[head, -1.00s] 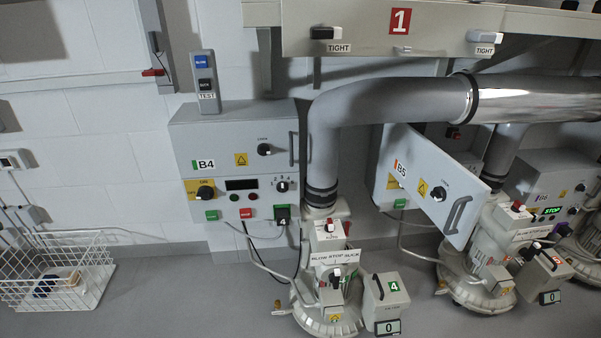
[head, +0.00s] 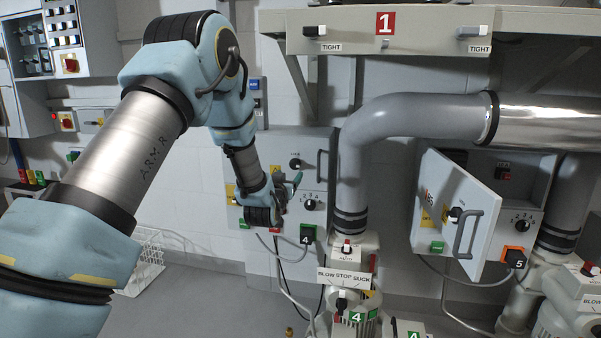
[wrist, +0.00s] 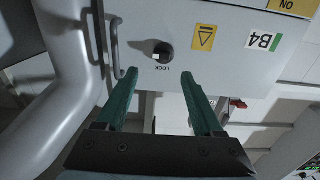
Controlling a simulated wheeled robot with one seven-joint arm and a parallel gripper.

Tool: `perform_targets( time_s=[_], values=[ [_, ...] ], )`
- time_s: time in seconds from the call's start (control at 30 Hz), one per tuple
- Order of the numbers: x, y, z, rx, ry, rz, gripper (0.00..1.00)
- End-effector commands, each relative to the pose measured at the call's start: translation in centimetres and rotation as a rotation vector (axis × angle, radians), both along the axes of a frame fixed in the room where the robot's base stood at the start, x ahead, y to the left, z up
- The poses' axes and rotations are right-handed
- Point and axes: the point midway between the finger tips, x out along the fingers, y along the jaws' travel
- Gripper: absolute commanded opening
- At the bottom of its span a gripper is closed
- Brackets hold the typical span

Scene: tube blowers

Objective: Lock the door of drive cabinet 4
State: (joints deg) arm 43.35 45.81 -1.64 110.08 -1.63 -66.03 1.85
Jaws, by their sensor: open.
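The drive cabinet B4 (head: 312,145) is a grey wall box; its door looks shut, with a vertical handle (head: 321,172) at its right. The black round lock knob (head: 295,163) sits on the door and shows in the wrist view (wrist: 165,50) beside an upside-down LOCK label. A pale mark shows on the knob; its exact setting is hard to tell. My gripper (head: 290,183), with green fingers, is in front of the door, just below the knob in the head view. In the wrist view my gripper (wrist: 159,77) is open and empty, apart from the knob.
A thick grey pipe (head: 352,165) stands close right of cabinet B4. The B5 cabinet door (head: 455,215) hangs open farther right. A rotary switch (head: 310,204) and a plug marked 4 (head: 307,234) lie below the door. A white wire basket (head: 147,262) stands on the floor.

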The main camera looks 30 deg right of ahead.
Motion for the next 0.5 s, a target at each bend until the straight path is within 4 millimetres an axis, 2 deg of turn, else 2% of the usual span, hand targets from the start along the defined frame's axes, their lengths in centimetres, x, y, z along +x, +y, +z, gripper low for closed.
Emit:
perform_targets(
  time_s=[0.3,0.5],
  values=[
    [4.3,-3.9,0.0,0.001,0.001,0.0,0.69],
    [5.7,-5.2,0.0,0.001,0.001,0.0,0.69]
  ],
)
